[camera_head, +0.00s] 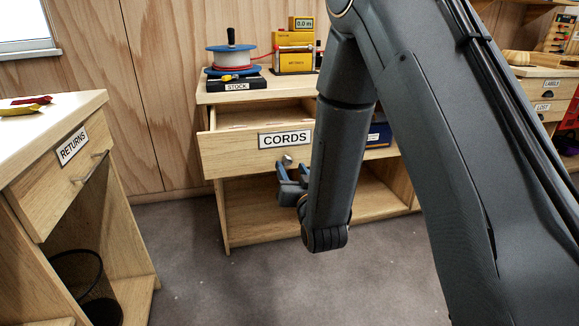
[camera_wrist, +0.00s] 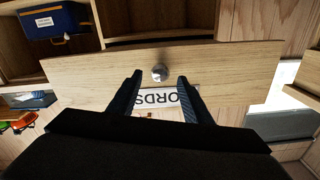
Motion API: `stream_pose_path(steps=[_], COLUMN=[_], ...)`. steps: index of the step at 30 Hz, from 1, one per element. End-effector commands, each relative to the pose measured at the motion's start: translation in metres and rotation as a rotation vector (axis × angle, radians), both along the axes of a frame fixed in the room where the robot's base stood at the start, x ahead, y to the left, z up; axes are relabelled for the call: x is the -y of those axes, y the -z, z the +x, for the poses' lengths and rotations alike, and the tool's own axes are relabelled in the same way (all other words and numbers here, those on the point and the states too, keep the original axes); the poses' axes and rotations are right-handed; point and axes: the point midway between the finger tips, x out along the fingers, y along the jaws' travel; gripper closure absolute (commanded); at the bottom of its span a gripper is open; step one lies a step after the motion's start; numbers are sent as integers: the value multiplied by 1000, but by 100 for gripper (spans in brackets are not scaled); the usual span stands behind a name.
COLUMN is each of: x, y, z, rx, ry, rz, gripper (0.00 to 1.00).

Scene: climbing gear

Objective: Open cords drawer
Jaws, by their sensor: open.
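The cords drawer (camera_head: 230,157) is a pale wood drawer with a white CORDS label, under the top of the middle unit. It stands pulled out, and part of its inside shows from above. Its round metal knob (camera_head: 287,159) is below the label. My gripper (camera_head: 288,172) is just below and in front of the knob. In the wrist view the knob (camera_wrist: 159,73) lies just beyond and between my two open fingertips (camera_wrist: 159,78), with nothing clamped. The drawer front (camera_wrist: 230,75) and its upside-down label, partly hidden by a finger, show there too.
A black STOCK box (camera_head: 237,84), a cord spool (camera_head: 232,58) and a yellow meter (camera_head: 293,52) stand on the unit's top. Grey floor (camera_head: 200,280) is clear between.

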Motion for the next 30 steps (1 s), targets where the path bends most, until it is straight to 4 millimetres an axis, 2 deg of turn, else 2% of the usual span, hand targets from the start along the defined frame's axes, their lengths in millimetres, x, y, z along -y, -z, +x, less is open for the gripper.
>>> stream_pose_path(steps=[6,11,23,30], x=[8,12,12,10], y=[0,0,0,1], z=[-35,-49,-51,-49], rx=[-3,-1,-4,-161], ry=[-1,0,-1,-6], rz=[-1,0,-1,-57], gripper=[55,55,55,55])
